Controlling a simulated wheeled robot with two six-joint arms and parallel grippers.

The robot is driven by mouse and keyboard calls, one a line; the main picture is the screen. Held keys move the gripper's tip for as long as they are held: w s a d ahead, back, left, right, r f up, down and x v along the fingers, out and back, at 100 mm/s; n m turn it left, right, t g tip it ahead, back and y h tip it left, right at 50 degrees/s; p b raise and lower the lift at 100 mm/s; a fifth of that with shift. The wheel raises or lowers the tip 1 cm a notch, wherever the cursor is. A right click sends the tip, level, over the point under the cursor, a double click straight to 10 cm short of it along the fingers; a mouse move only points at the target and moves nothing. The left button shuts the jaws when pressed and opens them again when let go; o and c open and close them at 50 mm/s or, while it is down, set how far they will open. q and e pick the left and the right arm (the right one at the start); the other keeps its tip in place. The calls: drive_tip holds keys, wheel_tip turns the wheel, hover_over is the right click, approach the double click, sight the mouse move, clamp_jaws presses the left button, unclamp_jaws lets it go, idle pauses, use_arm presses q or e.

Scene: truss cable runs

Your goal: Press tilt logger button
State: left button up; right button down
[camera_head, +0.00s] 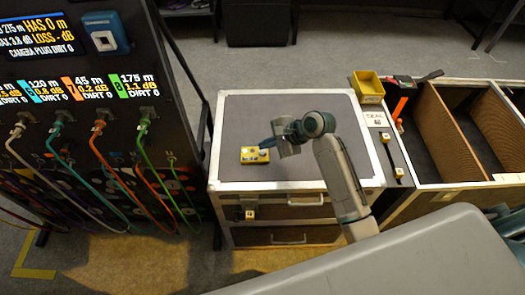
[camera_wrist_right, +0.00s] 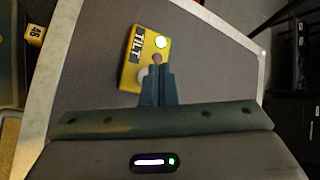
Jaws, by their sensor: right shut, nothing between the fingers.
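The tilt logger (camera_head: 254,155) is a small yellow box lying on the grey top of a flight case. In the right wrist view the logger (camera_wrist_right: 147,58) shows a black "TILT" label, a bright white round spot and a second pale round part partly hidden behind the fingers. My right gripper (camera_head: 266,146) is shut and empty, pointing down at the right side of the logger. In the right wrist view its fingertips (camera_wrist_right: 161,69) overlap the logger's lower right part. I cannot tell whether they touch it. My left gripper is not in view.
The case top (camera_head: 315,110) is otherwise clear around the logger. At left stands a black panel (camera_head: 95,80) with several coloured cables. At right are a yellow bin (camera_head: 367,86) and an open crate with brown dividers (camera_head: 447,130).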

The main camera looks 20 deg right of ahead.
idle(0.4)
drive_tip(key=shift+f+p, duration=0.2)
drive_tip(key=shift+p, duration=0.25)
drive_tip(key=shift+f, duration=0.2)
drive_tip(key=shift+f, duration=0.5)
idle(0.5)
drive_tip(key=shift+r+p, duration=1)
drive_tip(key=shift+p, duration=0.6)
drive_tip(key=shift+f, duration=0.1)
